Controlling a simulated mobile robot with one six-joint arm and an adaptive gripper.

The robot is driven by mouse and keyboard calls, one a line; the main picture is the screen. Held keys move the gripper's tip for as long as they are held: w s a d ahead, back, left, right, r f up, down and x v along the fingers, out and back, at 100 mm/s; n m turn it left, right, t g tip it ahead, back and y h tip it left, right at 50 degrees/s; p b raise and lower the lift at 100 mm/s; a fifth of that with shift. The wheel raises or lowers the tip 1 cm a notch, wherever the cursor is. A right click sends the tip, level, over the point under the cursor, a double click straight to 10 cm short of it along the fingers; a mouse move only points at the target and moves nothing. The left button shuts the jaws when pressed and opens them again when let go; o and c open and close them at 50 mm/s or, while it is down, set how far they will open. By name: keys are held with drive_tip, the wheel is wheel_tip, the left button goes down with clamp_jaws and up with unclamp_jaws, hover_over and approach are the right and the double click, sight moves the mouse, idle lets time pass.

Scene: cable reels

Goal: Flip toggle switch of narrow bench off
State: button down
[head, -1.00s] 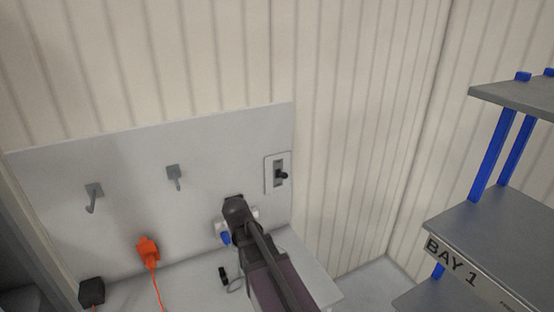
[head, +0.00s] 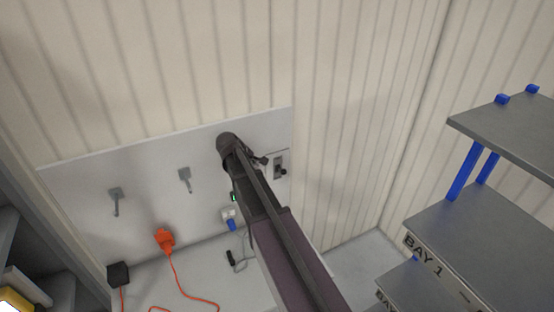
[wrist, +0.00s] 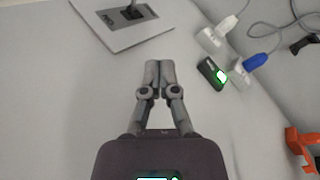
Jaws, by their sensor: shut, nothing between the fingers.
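The toggle switch (head: 281,168) sits on a pale plate at the right end of the grey back panel (head: 140,165). Its dark lever sticks out of the plate; I cannot tell whether it stands on or off. In the wrist view the plate (wrist: 113,34) is at the upper left, with the dark lever (wrist: 132,12) cut by the top edge. My gripper (head: 264,160) is just left of the plate in the head view. In the wrist view my gripper (wrist: 158,66) is shut and empty, below and right of the plate, apart from the lever.
A small dark box with a green light (wrist: 213,73), a white plug (wrist: 218,38) and a blue plug (wrist: 247,68) are right of my gripper. An orange plug (head: 164,239) and two hooks are farther left. A grey shelf (head: 465,230) stands at the right.

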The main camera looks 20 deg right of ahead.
sight(284, 172)
drive_tip(key=shift+w+d+r+n+p, duration=0.15)
drive_tip(key=shift+w+d+r+p, duration=0.15)
drive_tip(key=shift+r, duration=0.3)
drive_tip(key=shift+w+d+r+n+p, duration=0.15)
drive_tip(key=shift+w+r, duration=0.25)
drive_tip(key=shift+r, duration=0.2)
drive_tip(key=shift+a+f, duration=0.1)
drive_tip(key=shift+s+d+r+b+x, duration=0.15)
drive_tip(key=shift+s+d+b+x, duration=0.2)
drive_tip(key=shift+b+x, duration=1.5)
drive_tip(key=shift+s+d+r+b+x, duration=0.15)
drive_tip(key=shift+s+d+b+x, duration=0.2)
drive_tip(key=shift+b+x, duration=1.5)
drive_tip(key=shift+s+d+r+b+x, duration=0.1)
drive_tip(key=shift+s+d+b+x, duration=0.25)
drive_tip(key=shift+b+x, duration=1.5)
drive_tip(key=shift+w+d+f+p, duration=0.25)
drive_tip(key=shift+d+f+p, duration=0.25)
drive_tip(key=shift+p, duration=0.3)
drive_tip(key=shift+f, duration=0.1)
